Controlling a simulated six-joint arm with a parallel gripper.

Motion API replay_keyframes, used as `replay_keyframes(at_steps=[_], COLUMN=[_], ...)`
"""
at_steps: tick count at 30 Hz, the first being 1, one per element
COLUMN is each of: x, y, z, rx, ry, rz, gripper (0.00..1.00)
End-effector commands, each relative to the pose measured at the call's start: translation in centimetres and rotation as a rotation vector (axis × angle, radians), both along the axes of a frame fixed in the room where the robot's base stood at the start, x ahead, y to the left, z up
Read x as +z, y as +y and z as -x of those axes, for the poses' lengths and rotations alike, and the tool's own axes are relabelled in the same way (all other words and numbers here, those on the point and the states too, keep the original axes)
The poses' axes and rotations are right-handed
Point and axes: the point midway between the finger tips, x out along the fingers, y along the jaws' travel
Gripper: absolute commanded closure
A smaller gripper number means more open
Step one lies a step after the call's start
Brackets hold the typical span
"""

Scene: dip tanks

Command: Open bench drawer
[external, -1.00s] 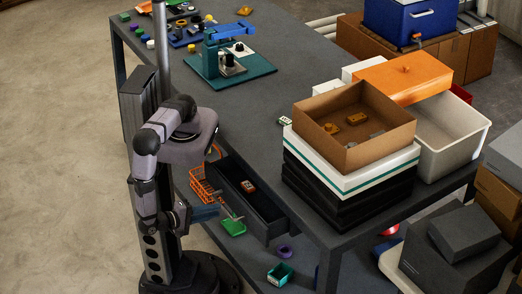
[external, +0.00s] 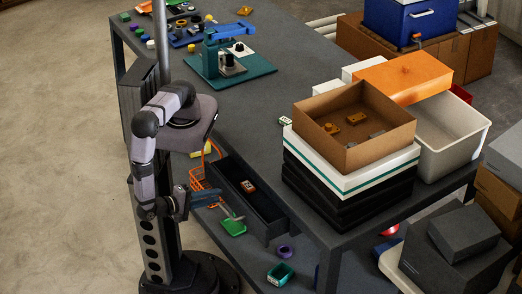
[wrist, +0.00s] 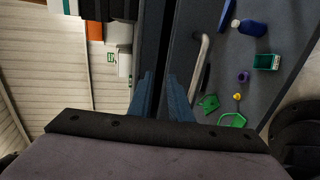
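The bench drawer (external: 268,212) is pulled out from under the dark bench top, and a small orange-and-white item (external: 248,187) lies inside it. Its pale bar handle (external: 232,212) is on the outer face; the handle also shows in the wrist view (wrist: 201,62), to the right of my fingers. My gripper (external: 214,195) is beside the drawer's outer face, near the handle's upper end. In the wrist view my gripper's two blue fingers (wrist: 160,82) stand apart with nothing seen between them. The handle is outside the fingers.
An orange wire basket (external: 197,180), a green tray (external: 233,227), a purple ring (external: 284,252) and a teal bin (external: 280,274) are below the bench top by the drawer. A cardboard box (external: 350,155) sits on stacked trays above. The floor at left is clear.

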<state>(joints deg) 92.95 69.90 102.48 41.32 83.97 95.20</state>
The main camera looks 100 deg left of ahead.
Motion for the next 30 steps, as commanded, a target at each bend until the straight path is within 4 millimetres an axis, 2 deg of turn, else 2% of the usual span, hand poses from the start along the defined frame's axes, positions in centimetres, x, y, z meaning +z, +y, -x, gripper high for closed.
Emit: replay_keyframes(at_steps=[4, 9, 13, 22, 30], x=[-1.3, -4.8, -6.5, -6.6, -7.1], y=[-0.2, -1.1, -1.6, -1.5, 0.7], z=[0.2, 0.8, 1.2, 1.0, -1.1], rx=[-0.001, -0.002, 0.000, 0.002, 0.004], ry=[0.001, -0.001, -0.001, 0.000, 0.001], rz=[-0.001, 0.000, 0.001, -0.002, -0.003], gripper=[0.82, 0.82, 0.82, 0.82, 0.82])
